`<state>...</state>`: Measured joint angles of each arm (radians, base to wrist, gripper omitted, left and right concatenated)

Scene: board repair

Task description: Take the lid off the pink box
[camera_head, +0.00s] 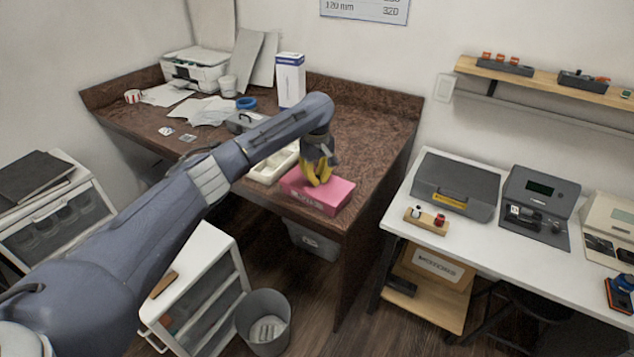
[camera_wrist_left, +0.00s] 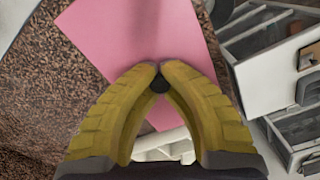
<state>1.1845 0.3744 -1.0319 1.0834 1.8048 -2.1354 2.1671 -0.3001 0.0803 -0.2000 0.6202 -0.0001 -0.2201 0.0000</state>
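The pink box (camera_head: 322,199) sits near the front edge of the brown desk, with its lid on top. The flat pink top also fills the upper middle of the left wrist view (camera_wrist_left: 135,35). My left gripper (camera_head: 318,181) is over the box top, pointing down, with yellow fingers. In the left wrist view the fingertips (camera_wrist_left: 160,78) meet around a small dark piece over the pink surface. The dark piece may be a knob on the lid, but I cannot be sure. My right gripper is in neither view.
A white tray (camera_head: 262,174) stands left of the pink box, partly behind my arm. A white-and-blue carton (camera_head: 290,80), papers and a printer (camera_head: 196,70) are farther back. A white drawer unit (camera_head: 205,275) and a bin (camera_head: 264,318) stand below the desk front. The desk right of the box is clear.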

